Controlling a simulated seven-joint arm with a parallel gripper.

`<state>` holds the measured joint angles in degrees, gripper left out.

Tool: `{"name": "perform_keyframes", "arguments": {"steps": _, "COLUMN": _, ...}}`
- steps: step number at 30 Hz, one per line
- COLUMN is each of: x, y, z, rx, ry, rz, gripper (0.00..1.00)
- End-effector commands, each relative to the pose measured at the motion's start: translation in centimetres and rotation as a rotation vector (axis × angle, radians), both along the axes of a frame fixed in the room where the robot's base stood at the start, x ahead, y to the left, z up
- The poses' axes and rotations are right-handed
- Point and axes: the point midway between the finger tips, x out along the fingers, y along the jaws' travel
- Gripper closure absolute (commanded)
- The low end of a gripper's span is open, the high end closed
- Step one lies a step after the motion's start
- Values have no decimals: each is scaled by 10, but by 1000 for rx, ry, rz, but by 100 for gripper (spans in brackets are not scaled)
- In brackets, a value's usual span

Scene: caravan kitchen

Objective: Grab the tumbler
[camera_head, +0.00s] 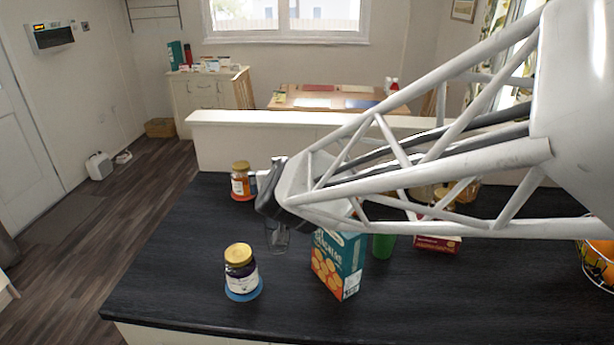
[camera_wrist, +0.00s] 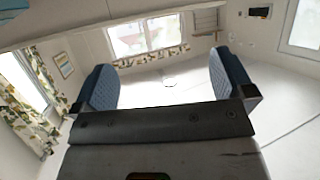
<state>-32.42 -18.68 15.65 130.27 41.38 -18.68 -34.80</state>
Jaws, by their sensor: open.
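A green tumbler-like cup (camera_head: 383,246) stands on the dark counter, right of the teal and orange carton (camera_head: 338,264). My arm hides its upper part. My gripper (camera_head: 268,203) is up and to the left of it, over the counter, apart from it. A greyish, see-through shape (camera_head: 277,241) shows just below my gripper; I cannot tell whether it is a glass or a part of the gripper. In the wrist view my gripper (camera_wrist: 165,86) has its two blue-grey pads wide apart with nothing between them.
A red box (camera_head: 437,244), more jars and a fruit basket (camera_head: 598,262) are at right. The front middle of the counter is clear.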

Motion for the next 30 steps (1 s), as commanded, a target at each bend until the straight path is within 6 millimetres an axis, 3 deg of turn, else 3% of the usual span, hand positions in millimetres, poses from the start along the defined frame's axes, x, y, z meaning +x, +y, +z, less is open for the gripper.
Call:
{"name": "perform_keyframes", "arguments": {"steps": 11, "x": 0, "y": 0, "z": -46, "rx": -1, "ry": 3, "rz": 1, "gripper": 0}}
{"name": "perform_keyframes", "arguments": {"steps": 21, "x": -1, "y": 0, "z": -132, "rx": -2, "ry": 5, "rz": 2, "gripper": 0}}
{"name": "perform_keyframes", "arguments": {"steps": 30, "x": 0, "y": 0, "z": -157, "rx": 1, "ry": 2, "rz": 1, "gripper": 0}}
